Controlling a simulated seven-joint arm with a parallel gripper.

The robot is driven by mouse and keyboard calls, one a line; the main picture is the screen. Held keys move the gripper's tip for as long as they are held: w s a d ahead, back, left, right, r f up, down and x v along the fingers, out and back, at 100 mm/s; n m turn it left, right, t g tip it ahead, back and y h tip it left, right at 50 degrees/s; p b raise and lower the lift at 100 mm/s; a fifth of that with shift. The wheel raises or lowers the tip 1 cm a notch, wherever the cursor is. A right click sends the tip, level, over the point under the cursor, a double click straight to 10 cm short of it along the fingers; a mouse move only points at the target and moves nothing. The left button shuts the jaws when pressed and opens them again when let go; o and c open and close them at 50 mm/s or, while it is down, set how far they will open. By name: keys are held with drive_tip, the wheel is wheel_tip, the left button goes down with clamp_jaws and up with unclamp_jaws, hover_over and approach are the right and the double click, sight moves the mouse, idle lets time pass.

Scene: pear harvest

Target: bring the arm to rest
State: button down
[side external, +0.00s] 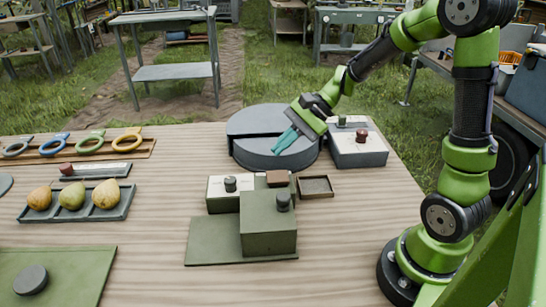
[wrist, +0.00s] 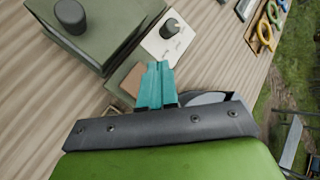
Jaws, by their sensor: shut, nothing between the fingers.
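My gripper (side external: 285,141) has teal fingers and hangs above the front of a dark grey round container (side external: 250,152) in the side external view. The fingers are together with nothing between them. In the wrist view the shut fingers (wrist: 155,85) point up the picture, towards a brown block and a white panel with a black knob (wrist: 171,28). My green arm reaches in from the right of the side external view. I cannot tell the exact height of the fingertips above the container.
A green box (side external: 268,228) with a black knob stands at centre front. A grey box (side external: 358,152) with a red-brown knob is right of the round container. Three pears (side external: 72,196) lie in a dark tray at left, and coloured rings (side external: 88,143) lie behind. Bare wood lies at front right.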

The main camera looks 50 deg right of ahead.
idle(0.3)
drive_tip(key=shift+d+f, duration=0.1)
drive_tip(key=s+a+r+n+t+h, duration=0.1)
drive_tip(key=s+a+r+n+h, duration=0.1)
drive_tip(key=s+r+n, duration=0.3)
drive_tip(key=s+a+r+n+t+h, duration=0.1)
drive_tip(key=s+a+r+n+h, duration=0.1)
drive_tip(key=s+r+n, duration=0.3)
drive_tip(key=s+n+h, duration=0.1)
drive_tip(key=s, duration=0.3)
drive_tip(key=shift+a+n+h, duration=0.25)
drive_tip(key=shift+n+h, duration=0.05)
drive_tip(key=shift+h, duration=0.1)
